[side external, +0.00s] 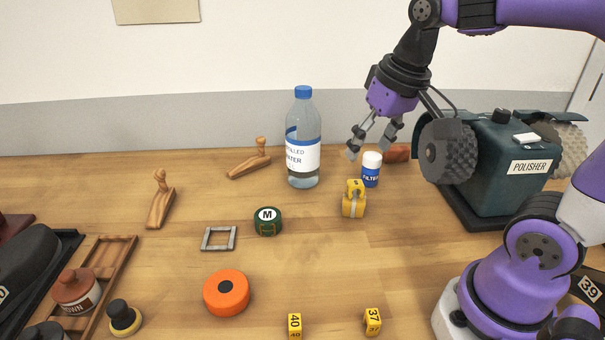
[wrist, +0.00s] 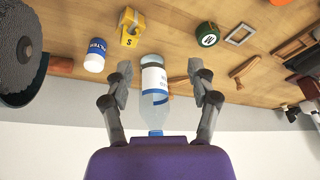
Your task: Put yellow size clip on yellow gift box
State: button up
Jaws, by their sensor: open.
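The yellow gift box (side external: 353,208), with a pale band, stands on the table right of centre. A small yellow size clip (side external: 355,186) with a dark mark sits at its top and appears to rest on it. In the wrist view the yellow clip (wrist: 128,41) and the yellow box (wrist: 133,22) show together at the upper left, touching or overlapping. My gripper (side external: 372,142) is open and empty, above and behind the box, near the white-capped bottle. In the wrist view my gripper (wrist: 160,72) has its fingers spread, with the water bottle visible between them.
The water bottle (side external: 303,145) and white-capped filter bottle (side external: 371,170) stand near the box. The polisher (side external: 490,165) is at right. A green M disc (side external: 267,221), grey frame (side external: 219,238), orange disc (side external: 226,293) and yellow number blocks 40 (side external: 295,325) and 37 (side external: 372,321) lie around.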

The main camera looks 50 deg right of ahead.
jog(key=s+a+n, duration=0.1)
jog(key=s+a+f+n+t, duration=0.1)
jog(key=s+a+n+t, duration=0.1)
jog(key=s, duration=0.1)
jog(key=shift+f, duration=0.35)
